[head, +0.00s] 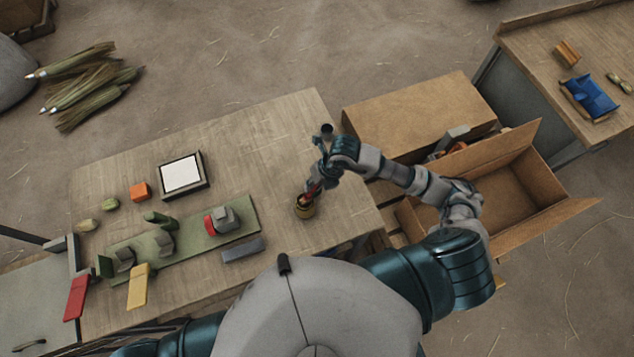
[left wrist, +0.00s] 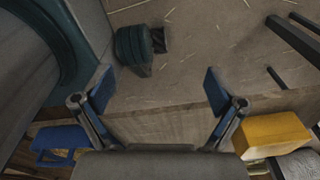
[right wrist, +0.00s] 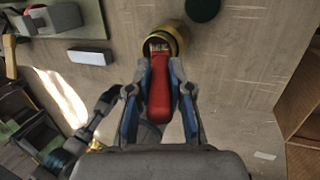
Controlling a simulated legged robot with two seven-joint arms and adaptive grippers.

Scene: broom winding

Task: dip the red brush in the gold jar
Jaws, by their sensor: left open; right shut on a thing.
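The gold jar (head: 305,211) stands on the wooden table near its right end, and its round mouth shows in the right wrist view (right wrist: 178,33). My right gripper (head: 313,186) is above the jar, shut on the red brush (right wrist: 158,97). The brush's pale bristle end overlaps the jar's open mouth in the right wrist view. How deep the bristles sit in the jar cannot be told. My left gripper (left wrist: 158,88) is open and empty in the left wrist view, with its fingers spread. It is not seen in the head view.
The table (head: 280,125) also holds a green mat (head: 185,243) with grey fixtures, a framed white panel (head: 182,173), an orange block (head: 140,191) and a grey bar (head: 243,249). An open cardboard box (head: 515,190) stands right of the table. The table's far right is mostly clear.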

